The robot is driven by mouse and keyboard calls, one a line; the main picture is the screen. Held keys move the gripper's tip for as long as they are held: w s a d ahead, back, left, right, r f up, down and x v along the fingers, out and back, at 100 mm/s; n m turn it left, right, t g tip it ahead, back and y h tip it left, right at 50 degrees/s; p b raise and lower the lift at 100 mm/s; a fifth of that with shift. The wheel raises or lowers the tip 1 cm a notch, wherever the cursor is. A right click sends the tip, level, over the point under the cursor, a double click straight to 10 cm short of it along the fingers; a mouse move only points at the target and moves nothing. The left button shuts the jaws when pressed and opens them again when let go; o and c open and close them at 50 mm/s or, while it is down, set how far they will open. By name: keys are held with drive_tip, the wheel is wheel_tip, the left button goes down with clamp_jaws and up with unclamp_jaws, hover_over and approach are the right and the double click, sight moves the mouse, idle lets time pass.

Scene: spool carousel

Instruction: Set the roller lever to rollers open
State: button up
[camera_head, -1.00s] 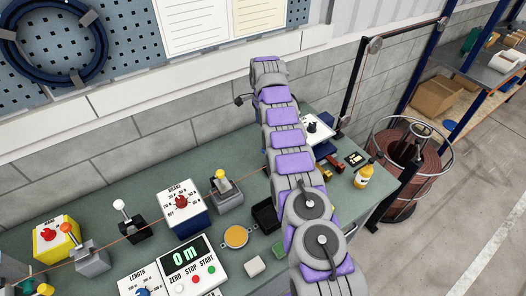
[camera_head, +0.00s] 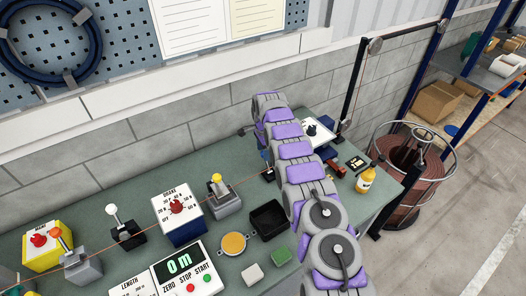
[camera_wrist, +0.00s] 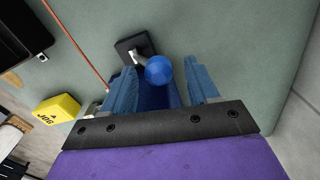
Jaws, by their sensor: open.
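A lever with a round blue knob (camera_wrist: 159,70) stands on a dark square base (camera_wrist: 133,47) on the green bench. No label shows on it, so I cannot tell its setting. My gripper (camera_wrist: 160,78) is open, its blue fingers on either side of the knob; I cannot tell whether they touch it. In the head view my arm hides most of the gripper. Other levers there have a yellow knob (camera_head: 216,178), a white knob (camera_head: 111,210) and an orange knob (camera_head: 55,233).
A yellow JOG box (camera_wrist: 57,110) and a taut copper wire (camera_wrist: 78,43) lie beside the lever. A black tray (camera_head: 267,218), a meter box (camera_head: 182,268), a brake box (camera_head: 177,217) and a yellow bottle (camera_head: 366,180) stand on the bench.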

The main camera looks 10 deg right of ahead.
drive_tip(key=shift+d+f, duration=0.2)
drive_tip(key=shift+d, duration=0.15)
drive_tip(key=shift+a, duration=0.5)
drive_tip(key=c, duration=0.6)
drive_tip(key=shift+d, duration=0.2)
clamp_jaws()
